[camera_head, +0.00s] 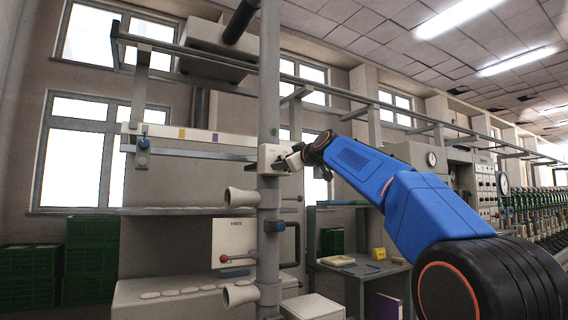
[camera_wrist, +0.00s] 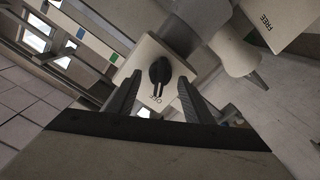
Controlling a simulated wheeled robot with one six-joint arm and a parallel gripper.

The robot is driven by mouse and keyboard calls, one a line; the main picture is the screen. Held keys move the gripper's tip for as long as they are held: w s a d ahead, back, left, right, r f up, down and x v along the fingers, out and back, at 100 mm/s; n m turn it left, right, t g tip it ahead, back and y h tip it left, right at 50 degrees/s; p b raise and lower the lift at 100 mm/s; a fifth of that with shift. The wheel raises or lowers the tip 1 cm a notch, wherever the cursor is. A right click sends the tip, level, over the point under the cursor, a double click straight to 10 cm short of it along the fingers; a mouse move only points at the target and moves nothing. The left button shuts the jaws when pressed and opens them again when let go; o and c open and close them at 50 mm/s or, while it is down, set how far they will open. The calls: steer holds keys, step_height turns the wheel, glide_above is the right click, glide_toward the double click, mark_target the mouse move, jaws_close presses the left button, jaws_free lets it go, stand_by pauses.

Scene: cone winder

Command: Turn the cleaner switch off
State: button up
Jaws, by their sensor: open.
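The cleaner switch is a black rotary knob (camera_wrist: 159,72) on a cream box (camera_wrist: 178,63) in the wrist view. In the head view the cream switch box (camera_head: 268,158) is fixed to the grey vertical post, partly covered by my gripper (camera_head: 292,160). In the wrist view my gripper (camera_wrist: 157,98) is open, with its two dark fingers on either side of the knob's lower end. I cannot tell whether the fingers touch the box.
A red-knobbed lever (camera_head: 225,259) sits lower left. A small table (camera_head: 385,268) stands to the right. Green crates (camera_head: 28,275) are stacked at the left.

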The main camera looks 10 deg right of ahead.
steer(key=v, duration=1.7)
steer(key=s+a+f+m+g+h, duration=0.1)
steer(key=s+f+m+g, duration=0.1)
steer(key=s+f, duration=0.65)
steer(key=s+a+f+m+g, duration=0.1)
steer(key=s+f+g, duration=0.2)
steer(key=f, duration=1)
steer(key=s+f+m+g+h, duration=0.15)
steer(key=s+f, duration=0.35)
steer(key=f, duration=0.6)
steer(key=s+d+f+m+g+h, duration=0.1)
steer(key=s+d+f+m+g, duration=0.1)
steer(key=s+f, duration=0.9)
steer(key=s+d+f+m+g+h, duration=0.2)
steer(key=s+f, duration=1)
steer(key=f, duration=0.8)
steer(key=shift+s+m+g, duration=0.3)
steer(key=shift+m+g, duration=0.35)
steer(key=shift+g, duration=0.3)
